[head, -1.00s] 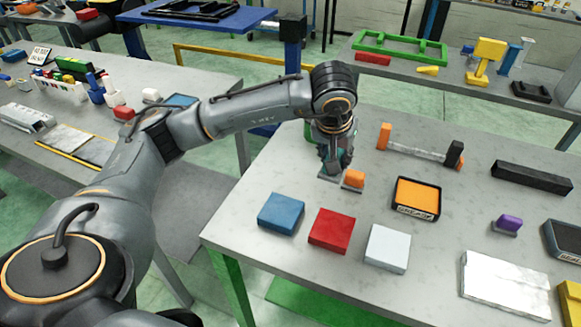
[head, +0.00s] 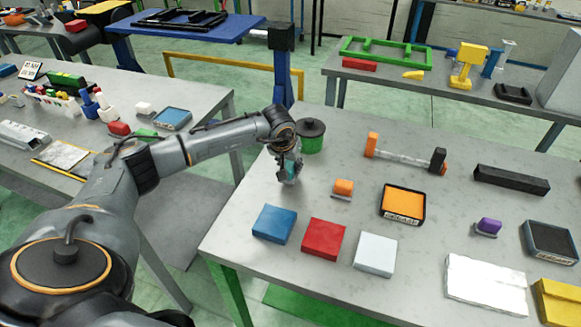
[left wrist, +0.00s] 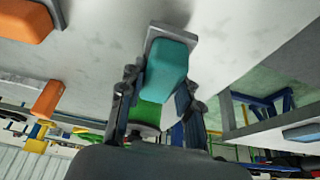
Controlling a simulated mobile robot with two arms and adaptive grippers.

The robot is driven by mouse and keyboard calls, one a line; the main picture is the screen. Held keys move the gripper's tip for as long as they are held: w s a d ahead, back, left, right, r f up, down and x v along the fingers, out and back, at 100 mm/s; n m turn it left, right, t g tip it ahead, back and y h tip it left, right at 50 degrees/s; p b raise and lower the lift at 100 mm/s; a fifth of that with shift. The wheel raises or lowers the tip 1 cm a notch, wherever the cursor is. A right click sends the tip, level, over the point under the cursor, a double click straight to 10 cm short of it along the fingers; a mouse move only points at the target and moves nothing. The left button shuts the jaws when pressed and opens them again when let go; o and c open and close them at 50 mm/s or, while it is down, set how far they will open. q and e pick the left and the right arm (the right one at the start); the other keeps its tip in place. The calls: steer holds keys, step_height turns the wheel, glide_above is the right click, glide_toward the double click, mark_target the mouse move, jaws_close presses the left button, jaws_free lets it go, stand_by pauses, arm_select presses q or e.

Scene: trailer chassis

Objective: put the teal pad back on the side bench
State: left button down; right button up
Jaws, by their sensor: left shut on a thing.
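My left gripper (head: 289,178) is above the left part of the main grey table, between the green can and the blue block. In the left wrist view its fingers (left wrist: 160,105) are shut on the teal pad (left wrist: 168,68), which has a grey base plate at its far end. In the head view the pad is mostly hidden by the fingers, with only a bit of teal showing. One grey bench (head: 200,95) stands to the left and another (head: 440,95) at the back right; I cannot tell which is the side bench. My right gripper is out of view.
A green can with a dark lid (head: 311,136) stands close behind the gripper. An orange pad (head: 343,187) sits to its right. Blue (head: 274,224), red (head: 323,240) and white (head: 375,254) blocks lie in front. The left bench holds several items, including a blue-topped tray (head: 172,118).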

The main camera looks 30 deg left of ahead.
arm_select(q)
steer(key=shift+f+p, duration=0.35)
steer(key=shift+f, duration=0.75)
steer(key=shift+d+f, duration=0.1)
steer(key=c, duration=0.9)
jaws_free()
steer(key=shift+c, duration=0.2)
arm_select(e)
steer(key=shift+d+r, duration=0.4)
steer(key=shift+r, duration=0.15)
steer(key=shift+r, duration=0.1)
arm_select(q)
steer(key=shift+r, duration=0.3)
steer(key=shift+s+r+b, duration=0.15)
steer(key=shift+r+b, duration=0.15)
steer(key=b+v, duration=0.3)
steer(key=v, duration=0.8)
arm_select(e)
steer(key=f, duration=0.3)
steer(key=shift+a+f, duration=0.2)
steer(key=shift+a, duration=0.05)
